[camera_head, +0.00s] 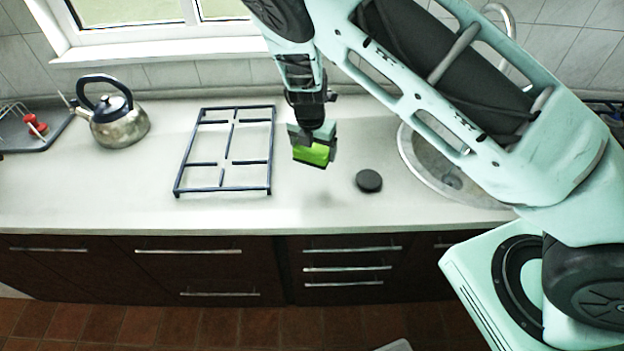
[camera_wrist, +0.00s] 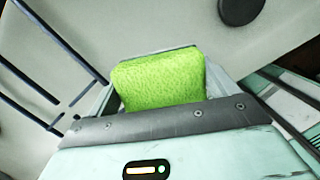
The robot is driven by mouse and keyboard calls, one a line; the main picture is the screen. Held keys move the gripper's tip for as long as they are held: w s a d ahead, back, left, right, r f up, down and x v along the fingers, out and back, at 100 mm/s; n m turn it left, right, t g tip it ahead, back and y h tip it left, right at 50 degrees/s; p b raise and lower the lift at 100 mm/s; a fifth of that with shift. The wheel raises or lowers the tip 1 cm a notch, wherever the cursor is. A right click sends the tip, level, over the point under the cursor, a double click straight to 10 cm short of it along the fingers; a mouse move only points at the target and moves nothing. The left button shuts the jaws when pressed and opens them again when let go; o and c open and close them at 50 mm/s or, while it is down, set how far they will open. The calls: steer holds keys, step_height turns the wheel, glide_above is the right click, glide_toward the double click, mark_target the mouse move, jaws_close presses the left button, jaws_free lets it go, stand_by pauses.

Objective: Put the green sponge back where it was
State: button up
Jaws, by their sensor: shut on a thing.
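The green sponge (camera_head: 312,153) is held in my gripper (camera_head: 313,145), above the pale counter between the dark blue grate and the black disc. In the wrist view the sponge (camera_wrist: 160,80) shows its bright green, rough face between the jaws of my gripper (camera_wrist: 160,105). My gripper is shut on it. In the head view a darker layer shows along the sponge's lower edge. How far it is above the counter is hard to tell.
The dark blue grate (camera_head: 232,162) lies left of my gripper, and a small black disc (camera_head: 369,181) lies to the right. A round sink (camera_head: 425,165) is partly behind my arm. A kettle (camera_head: 117,122) and a dish tray (camera_head: 40,141) stand far left. The front counter (camera_head: 130,205) is clear.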

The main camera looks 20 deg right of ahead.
mark_target(314, 180)
steer(key=shift+f, duration=0.3)
step_height(314, 180, down, 9)
steer(key=p, duration=0.3)
steer(key=shift+f, duration=0.15)
steer(key=shift+f, duration=0.1)
